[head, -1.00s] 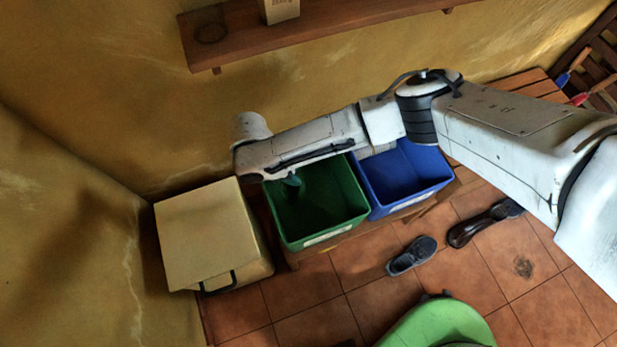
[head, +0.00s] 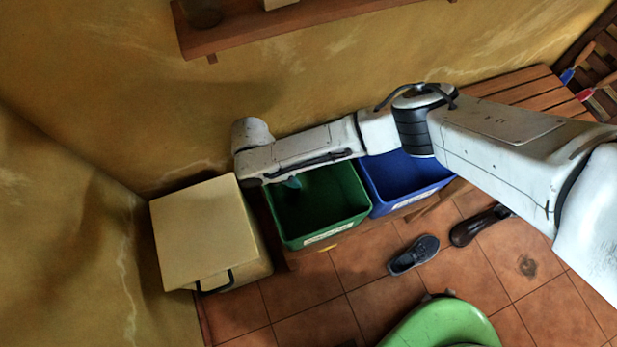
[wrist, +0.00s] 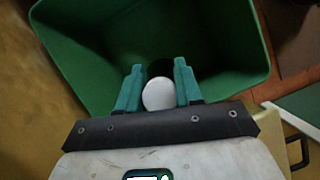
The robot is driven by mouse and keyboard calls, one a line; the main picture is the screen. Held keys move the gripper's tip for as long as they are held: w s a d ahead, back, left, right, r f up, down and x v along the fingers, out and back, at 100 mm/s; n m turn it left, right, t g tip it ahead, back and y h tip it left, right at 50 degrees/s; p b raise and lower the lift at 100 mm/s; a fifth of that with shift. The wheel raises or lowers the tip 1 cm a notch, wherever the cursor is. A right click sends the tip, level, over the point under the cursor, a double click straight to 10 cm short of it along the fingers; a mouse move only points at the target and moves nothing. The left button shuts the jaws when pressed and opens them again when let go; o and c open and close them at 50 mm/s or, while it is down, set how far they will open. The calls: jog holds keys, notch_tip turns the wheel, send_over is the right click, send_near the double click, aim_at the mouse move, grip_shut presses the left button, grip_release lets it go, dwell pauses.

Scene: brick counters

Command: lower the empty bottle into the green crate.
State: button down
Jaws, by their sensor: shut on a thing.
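The green crate (head: 352,221) stands against the wall between a beige box and a blue crate. My gripper (head: 292,182) is over its left back part in the head view, mostly hidden by my arm. In the wrist view my gripper (wrist: 158,68) has two teal fingers on either side of a white round end, taken to be the bottle (wrist: 158,94). The rest of the bottle is hidden. The green crate (wrist: 235,45) opens beyond the fingers in the wrist view. I cannot tell how deep the bottle reaches.
The blue crate (head: 440,180) adjoins on the right, the lidded beige box (head: 205,235) on the left. A wooden shelf (head: 300,20) is on the wall above. Shoes (head: 414,255) lie on the tiled floor in front. A wooden bench (head: 515,92) stands at the right.

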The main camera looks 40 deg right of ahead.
jog(key=shift+f+b, duration=0.9)
jog(key=shift+f, duration=0.65)
jog(key=shift+f+b, duration=1.7)
jog(key=shift+f, duration=0.8)
dwell(1.0)
jog(key=c, duration=0.7)
grip_release()
jog(key=shift+o, duration=0.2)
jog(key=shift+r, duration=0.1)
jog(key=p+v, duration=0.2)
jog(key=v, duration=0.8)
jog(key=shift+r+p, duration=0.3)
jog(key=shift+a, duration=0.1)
